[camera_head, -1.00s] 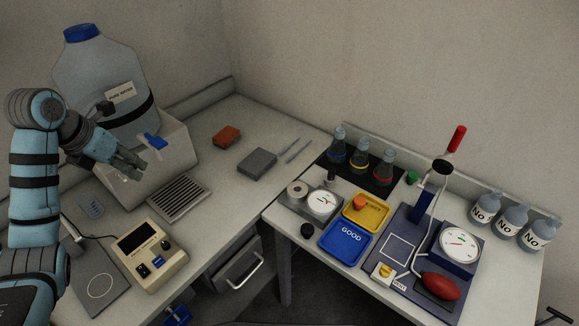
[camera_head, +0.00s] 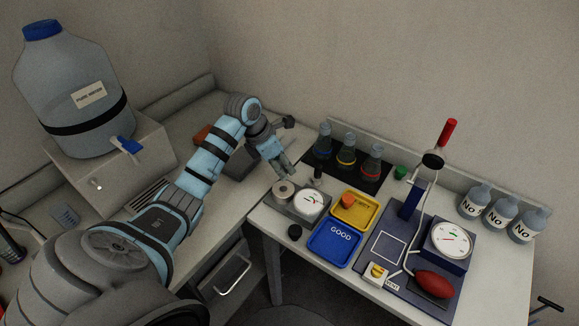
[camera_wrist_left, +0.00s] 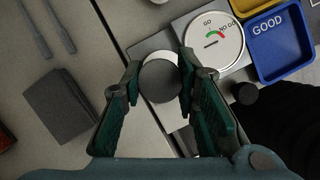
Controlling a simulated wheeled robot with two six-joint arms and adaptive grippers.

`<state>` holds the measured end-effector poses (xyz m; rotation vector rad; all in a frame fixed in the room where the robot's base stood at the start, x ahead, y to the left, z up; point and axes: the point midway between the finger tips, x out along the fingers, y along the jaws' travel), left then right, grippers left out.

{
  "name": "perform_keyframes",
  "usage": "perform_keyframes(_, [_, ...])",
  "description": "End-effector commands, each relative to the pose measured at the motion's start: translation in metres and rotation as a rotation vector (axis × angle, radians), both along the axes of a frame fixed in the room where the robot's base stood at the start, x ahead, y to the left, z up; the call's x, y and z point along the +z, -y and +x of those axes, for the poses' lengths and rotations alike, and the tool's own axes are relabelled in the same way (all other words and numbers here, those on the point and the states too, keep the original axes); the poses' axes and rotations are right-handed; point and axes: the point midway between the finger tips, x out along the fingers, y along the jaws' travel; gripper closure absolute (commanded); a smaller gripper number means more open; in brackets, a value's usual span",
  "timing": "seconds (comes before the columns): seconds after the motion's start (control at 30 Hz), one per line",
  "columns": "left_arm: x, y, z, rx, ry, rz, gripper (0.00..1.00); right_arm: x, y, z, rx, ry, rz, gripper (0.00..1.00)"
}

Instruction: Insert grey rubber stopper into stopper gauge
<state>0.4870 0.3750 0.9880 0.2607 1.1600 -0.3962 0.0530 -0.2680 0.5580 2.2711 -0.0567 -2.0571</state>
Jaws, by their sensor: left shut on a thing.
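My left gripper (camera_head: 284,174) reaches down over the left end of the stopper gauge (camera_head: 322,188). In the left wrist view its fingers (camera_wrist_left: 160,76) are shut on the grey rubber stopper (camera_wrist_left: 161,84), whose round top faces the camera. The pale round socket of the gauge (camera_head: 283,189) lies beneath the stopper and shows partly past its edge. I cannot tell whether the stopper touches the socket. The gauge's dial (camera_head: 309,203) shows GO and NO GO marks in the left wrist view (camera_wrist_left: 214,42). My right gripper is not in view.
A black stopper (camera_head: 295,232) lies in front of the gauge and a dark one (camera_head: 317,173) stands behind it. The blue GOOD tray (camera_head: 334,246) and yellow tray (camera_head: 371,209) are to the right. Flasks (camera_head: 346,151) stand behind. A grey block (camera_wrist_left: 58,103) lies left.

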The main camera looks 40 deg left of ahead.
Motion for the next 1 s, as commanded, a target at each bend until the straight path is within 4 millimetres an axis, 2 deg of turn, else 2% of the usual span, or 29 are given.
perform_keyframes(0.33, [-0.001,0.001,0.0,-0.004,0.004,0.004,0.91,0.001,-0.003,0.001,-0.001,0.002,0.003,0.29])
perform_keyframes(0.73, [-0.044,0.001,0.0,-0.003,0.003,0.003,0.91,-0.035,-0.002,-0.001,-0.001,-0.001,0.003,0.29])
perform_keyframes(1.0, [-0.051,0.002,0.0,-0.003,0.004,0.003,0.91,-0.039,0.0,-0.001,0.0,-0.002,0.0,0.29])
